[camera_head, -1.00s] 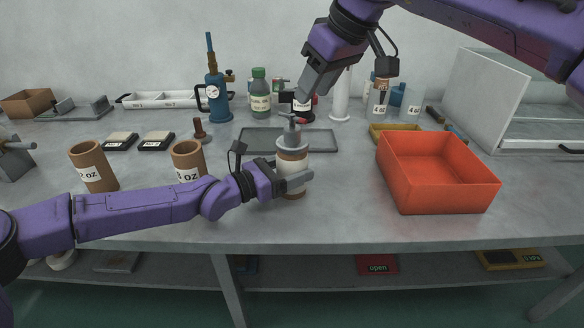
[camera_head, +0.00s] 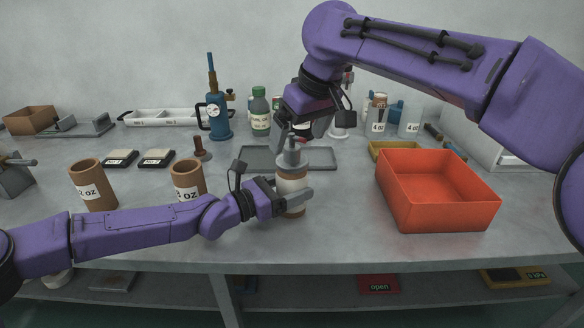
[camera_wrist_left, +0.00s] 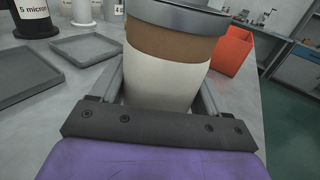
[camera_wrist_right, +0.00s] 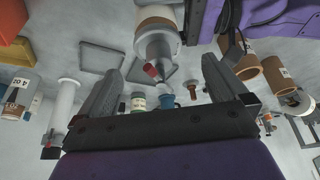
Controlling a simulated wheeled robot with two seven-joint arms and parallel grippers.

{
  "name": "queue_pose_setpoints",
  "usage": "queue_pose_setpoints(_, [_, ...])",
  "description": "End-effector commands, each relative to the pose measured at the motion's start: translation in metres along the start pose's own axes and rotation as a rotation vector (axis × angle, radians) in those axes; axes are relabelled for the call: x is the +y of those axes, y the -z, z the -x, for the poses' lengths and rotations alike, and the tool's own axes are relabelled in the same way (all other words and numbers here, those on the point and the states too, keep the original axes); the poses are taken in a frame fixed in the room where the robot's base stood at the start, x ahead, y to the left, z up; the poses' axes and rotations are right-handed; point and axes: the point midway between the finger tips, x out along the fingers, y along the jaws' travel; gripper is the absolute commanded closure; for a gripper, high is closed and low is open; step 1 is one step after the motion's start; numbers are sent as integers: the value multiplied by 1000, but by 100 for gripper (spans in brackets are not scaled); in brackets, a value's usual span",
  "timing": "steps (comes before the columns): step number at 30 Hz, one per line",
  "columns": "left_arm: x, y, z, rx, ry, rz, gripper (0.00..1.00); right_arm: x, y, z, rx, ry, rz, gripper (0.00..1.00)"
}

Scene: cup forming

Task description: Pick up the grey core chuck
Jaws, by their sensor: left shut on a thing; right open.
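The grey core chuck (camera_head: 292,158) sits on top of a brown cup with a white label (camera_head: 291,188), its stem pointing up. My left gripper (camera_head: 298,196) is shut around the cup near the table's front. The left wrist view shows the cup (camera_wrist_left: 165,75) between the fingers and the chuck's grey rim (camera_wrist_left: 180,15) above. My right gripper (camera_head: 294,128) is open just above the chuck, partly hiding the stem's top.
An orange-red bin (camera_head: 438,205) stands to the right. Two brown cups (camera_head: 92,186) (camera_head: 187,180) stand to the left. A grey tray (camera_head: 318,158) lies behind the held cup, with bottles (camera_head: 260,112) and a blue pump (camera_head: 217,118) further back.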

Motion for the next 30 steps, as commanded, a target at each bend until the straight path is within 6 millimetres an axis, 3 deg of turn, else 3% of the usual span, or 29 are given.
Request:
queue_pose_setpoints(12, [0,0,0,0,0,-1,58,2,2,-61,0,1,1,0])
queue_pose_setpoints(20, [0,0,0,0,0,0,58,2,2,-66,1,-1,1,0])
queue_pose_setpoints(24, [0,0,0,0,0,0,58,3,2,-65,1,0,1,46])
queue_pose_setpoints(27, [0,0,0,0,0,0,58,3,2,-64,4,0,1,73])
queue_pose_setpoints(30, [0,0,0,0,0,0,58,3,2,-64,4,0,1,73])
